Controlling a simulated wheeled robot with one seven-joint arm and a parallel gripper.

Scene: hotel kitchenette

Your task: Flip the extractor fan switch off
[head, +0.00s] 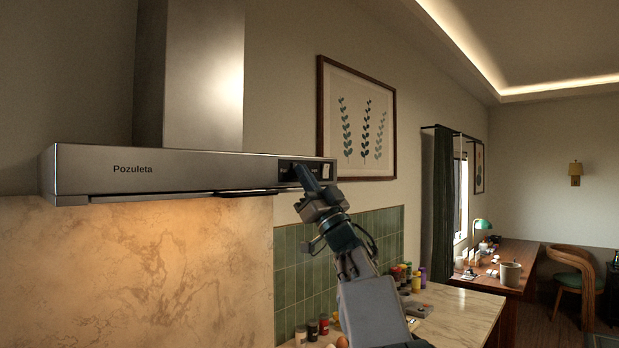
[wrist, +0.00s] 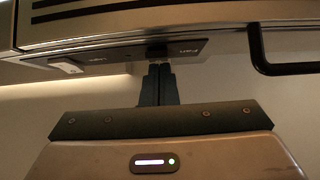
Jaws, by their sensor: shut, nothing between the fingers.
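The extractor hood (head: 200,172) is brushed steel, with a dark control panel (head: 285,168) at the right end of its front. The panel also shows in the wrist view (wrist: 125,57). A small dark switch (wrist: 157,50), beside a faint label that seems to read "Fan", sits on it. My gripper (head: 298,169) is shut and empty, its fingers covering part of the panel in the head view. In the wrist view the fingertips (wrist: 159,66) are right at the dark switch; I cannot tell whether they touch it. The switch's position is not clear.
A pale switch (wrist: 66,67) is on the same panel, also visible at its right end in the head view (head: 327,171). A dark bar handle (wrist: 258,52) juts from the hood. Spice jars (head: 312,328) stand on the counter (head: 463,308) below. A framed picture (head: 357,120) hangs behind.

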